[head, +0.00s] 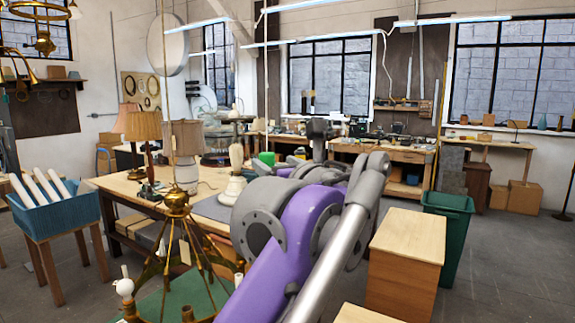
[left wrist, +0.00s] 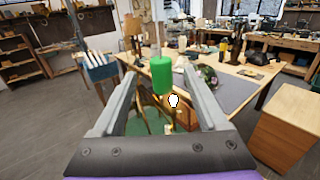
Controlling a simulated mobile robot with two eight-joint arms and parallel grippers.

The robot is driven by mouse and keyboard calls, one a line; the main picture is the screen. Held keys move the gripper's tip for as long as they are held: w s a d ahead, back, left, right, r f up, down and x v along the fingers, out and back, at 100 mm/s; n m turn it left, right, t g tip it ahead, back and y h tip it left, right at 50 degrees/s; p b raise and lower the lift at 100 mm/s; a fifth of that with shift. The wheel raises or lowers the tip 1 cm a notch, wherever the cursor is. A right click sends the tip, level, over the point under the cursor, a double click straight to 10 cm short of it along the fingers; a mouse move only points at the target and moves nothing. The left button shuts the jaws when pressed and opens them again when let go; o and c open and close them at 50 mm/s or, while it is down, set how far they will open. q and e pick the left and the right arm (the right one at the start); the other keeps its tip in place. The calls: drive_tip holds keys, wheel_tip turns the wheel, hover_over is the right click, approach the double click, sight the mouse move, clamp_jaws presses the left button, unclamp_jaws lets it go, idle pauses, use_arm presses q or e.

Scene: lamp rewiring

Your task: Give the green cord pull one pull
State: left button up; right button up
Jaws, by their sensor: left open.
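The green cord pull (left wrist: 161,76) is a small bright green cylinder hanging upright on a thin cord. In the left wrist view it appears in the gap between the fingers of my left gripper (left wrist: 160,72), which is open. Clear space shows on both sides of the pull, and neither finger touches it. I cannot tell exactly how deep it sits between the fingertips. In the head view the green pull (head: 266,158) shows just left of my purple and grey left arm, which hides most of the gripper. My right gripper is in neither view.
A brass chandelier frame (head: 178,200) hangs in front of the workbench (head: 120,187), which carries several lamps. A blue bin (head: 60,212) of white tubes stands left. A wooden cabinet (head: 408,240) and a green bin (head: 449,207) stand right.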

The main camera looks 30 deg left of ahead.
sight(262, 155)
use_arm(q)
drive_tip(key=p+x, duration=0.1)
drive_tip(key=x, duration=0.8)
drive_tip(key=shift+w+a, duration=0.15)
drive_tip(key=shift+w, duration=0.05)
drive_tip(key=shift+f, duration=0.1)
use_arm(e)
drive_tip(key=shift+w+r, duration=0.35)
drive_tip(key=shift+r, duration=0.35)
use_arm(q)
clamp_jaws()
